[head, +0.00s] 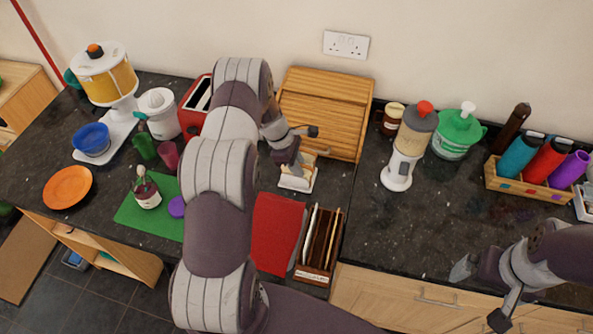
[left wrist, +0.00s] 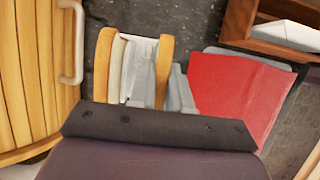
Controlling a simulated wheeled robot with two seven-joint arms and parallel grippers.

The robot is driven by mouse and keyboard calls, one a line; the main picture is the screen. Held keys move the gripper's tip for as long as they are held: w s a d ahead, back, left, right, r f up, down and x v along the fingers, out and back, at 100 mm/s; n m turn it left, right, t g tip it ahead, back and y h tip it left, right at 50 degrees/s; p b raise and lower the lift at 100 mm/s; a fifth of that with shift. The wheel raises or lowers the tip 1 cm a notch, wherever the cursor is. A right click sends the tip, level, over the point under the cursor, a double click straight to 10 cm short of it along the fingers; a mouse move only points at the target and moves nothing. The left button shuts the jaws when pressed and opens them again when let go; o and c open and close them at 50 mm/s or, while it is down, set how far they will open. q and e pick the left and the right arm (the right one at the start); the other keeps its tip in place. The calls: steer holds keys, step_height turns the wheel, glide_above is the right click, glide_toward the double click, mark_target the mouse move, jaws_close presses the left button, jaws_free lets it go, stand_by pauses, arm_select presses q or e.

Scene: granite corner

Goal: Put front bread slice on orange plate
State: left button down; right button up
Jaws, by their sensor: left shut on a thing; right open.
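The orange plate (head: 68,187) lies empty on the dark counter at the far left in the head view. A white rack (head: 297,183) with bread stands below the wooden bread box. My left gripper (head: 292,163) is down at the rack, shut on the front bread slice; the grip is partly hidden. My right gripper (head: 481,292) is open and empty at the lower right.
A red toaster (head: 193,106) and wooden bread box (head: 325,110) stand behind. A green mat (head: 150,215) with a jar, blue bowl (head: 91,140) and cups lie towards the plate.

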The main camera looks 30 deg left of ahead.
arm_select(q)
step_height(320, 180, up, 9)
steer(key=b, duration=0.3)
steer(key=shift+r, duration=0.55)
steer(key=shift+a, duration=0.1)
